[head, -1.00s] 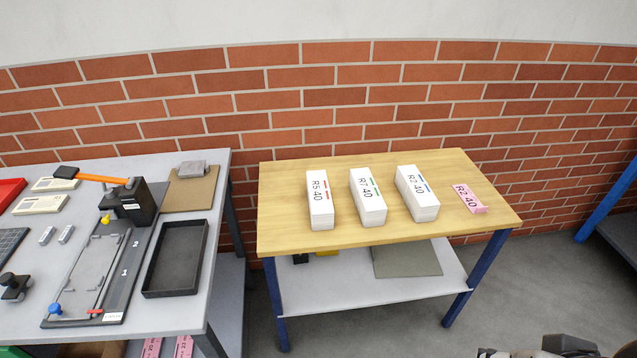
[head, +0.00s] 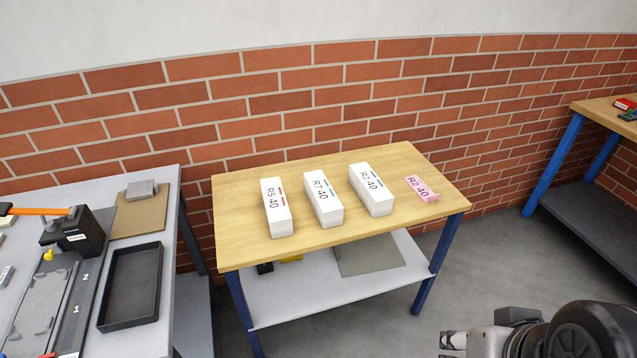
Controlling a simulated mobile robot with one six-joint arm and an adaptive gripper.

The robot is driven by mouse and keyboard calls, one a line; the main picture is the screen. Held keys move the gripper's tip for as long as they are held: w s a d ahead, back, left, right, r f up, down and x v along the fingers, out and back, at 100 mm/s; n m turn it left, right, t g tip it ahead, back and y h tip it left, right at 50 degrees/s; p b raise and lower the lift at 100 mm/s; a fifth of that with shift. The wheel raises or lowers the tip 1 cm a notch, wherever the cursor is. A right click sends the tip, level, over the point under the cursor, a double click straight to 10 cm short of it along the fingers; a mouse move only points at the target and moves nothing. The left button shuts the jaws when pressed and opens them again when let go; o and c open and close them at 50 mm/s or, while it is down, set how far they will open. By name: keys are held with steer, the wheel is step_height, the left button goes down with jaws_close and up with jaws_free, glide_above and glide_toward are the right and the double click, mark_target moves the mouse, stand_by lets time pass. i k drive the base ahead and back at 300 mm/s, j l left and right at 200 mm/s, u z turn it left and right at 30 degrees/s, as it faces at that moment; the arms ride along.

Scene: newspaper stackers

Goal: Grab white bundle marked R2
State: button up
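The white bundle marked R2·40 (head: 372,190) lies on the wooden tabletop (head: 290,163), with a blue stripe on its top. It is the rightmost of three white bundles. The one marked R7·40 (head: 324,206) is just left of it, and the one marked R5·40 (head: 277,208) is farther left. My gripper (head: 450,346) shows only in part at the bottom right, apart from the table and bundles. Its fingers are too small and cut off to tell if they are open or shut.
A smaller pink bundle marked R2·40 (head: 422,188) lies right of the white ones. The grey bench (head: 188,240) at left holds a black tray (head: 131,287) and a jig. Another wooden table (head: 597,112) stands at right. Grey floor (head: 500,262) is clear between the tables.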

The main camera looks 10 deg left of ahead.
mark_target(376, 198)
steer(key=i+l, duration=0.1)
steer(key=i, duration=1.75)
steer(key=l+z, duration=0.05)
steer(key=l, duration=0.05)
